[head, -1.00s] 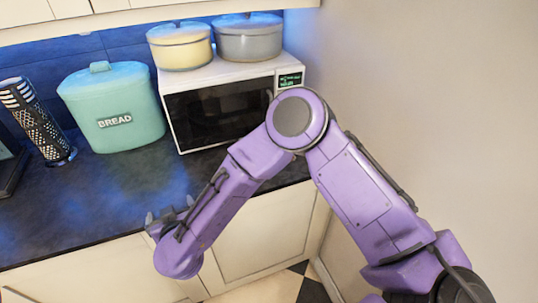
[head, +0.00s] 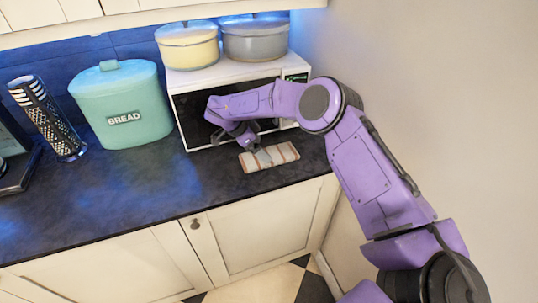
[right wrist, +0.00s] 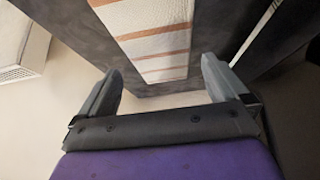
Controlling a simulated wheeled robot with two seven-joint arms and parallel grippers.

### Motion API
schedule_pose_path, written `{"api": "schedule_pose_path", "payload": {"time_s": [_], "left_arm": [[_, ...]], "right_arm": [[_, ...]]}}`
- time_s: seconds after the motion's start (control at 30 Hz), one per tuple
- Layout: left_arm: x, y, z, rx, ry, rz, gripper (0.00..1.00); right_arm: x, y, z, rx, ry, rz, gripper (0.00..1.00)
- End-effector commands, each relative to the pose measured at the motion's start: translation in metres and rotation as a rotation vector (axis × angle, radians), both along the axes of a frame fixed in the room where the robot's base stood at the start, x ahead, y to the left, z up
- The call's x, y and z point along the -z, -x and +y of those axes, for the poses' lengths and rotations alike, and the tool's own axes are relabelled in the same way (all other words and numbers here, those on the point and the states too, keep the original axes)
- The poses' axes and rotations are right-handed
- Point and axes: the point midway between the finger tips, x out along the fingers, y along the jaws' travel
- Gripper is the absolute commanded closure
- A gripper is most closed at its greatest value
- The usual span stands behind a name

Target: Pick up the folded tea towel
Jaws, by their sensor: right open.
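The folded tea towel (head: 269,157), white with orange-brown stripes, lies flat on the dark worktop in front of the microwave. In the right wrist view the towel (right wrist: 158,38) stretches away ahead of the fingers, its near end between the two fingertips. My right gripper (head: 254,146) is at the towel's left part in the head view, partly hidden by its own wrist. In the right wrist view my right gripper (right wrist: 162,70) is open with nothing held. I cannot tell whether the fingers touch the towel. My left gripper is not in view.
The microwave (head: 190,107) stands close behind the towel, with a cream pot (head: 188,48) and a grey pot (head: 256,42) on top. A teal bread bin (head: 123,105) and a patterned black cylinder (head: 48,118) stand left. The worktop (head: 130,205) is clear at front left.

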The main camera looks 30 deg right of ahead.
Motion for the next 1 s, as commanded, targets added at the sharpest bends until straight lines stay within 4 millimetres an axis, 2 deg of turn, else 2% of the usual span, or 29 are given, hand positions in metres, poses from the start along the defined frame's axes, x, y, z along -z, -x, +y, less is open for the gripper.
{"api": "schedule_pose_path", "payload": {"time_s": [0.13,0.3,0.5,0.53,0.63,0.67,1.0], "left_arm": [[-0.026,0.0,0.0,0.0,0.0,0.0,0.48],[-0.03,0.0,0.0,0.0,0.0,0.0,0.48],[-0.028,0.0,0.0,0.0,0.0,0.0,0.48],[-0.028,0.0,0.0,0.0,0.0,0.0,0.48],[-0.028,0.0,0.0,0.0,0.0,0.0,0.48],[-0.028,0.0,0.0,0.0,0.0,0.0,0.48],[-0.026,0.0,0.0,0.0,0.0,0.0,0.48]], "right_arm": [[0.015,0.005,-0.016,0.0,0.001,0.006,0.0],[0.038,0.007,-0.027,-0.003,0.001,0.002,0.0],[0.041,0.007,-0.028,-0.002,0.001,0.0,0.0],[0.041,0.007,-0.028,-0.002,0.001,0.0,0.06],[0.041,0.007,-0.027,-0.002,0.001,0.0,0.39],[0.04,0.007,-0.027,-0.002,0.001,0.0,0.42],[0.035,0.006,-0.027,-0.002,0.001,-0.002,0.42]]}}
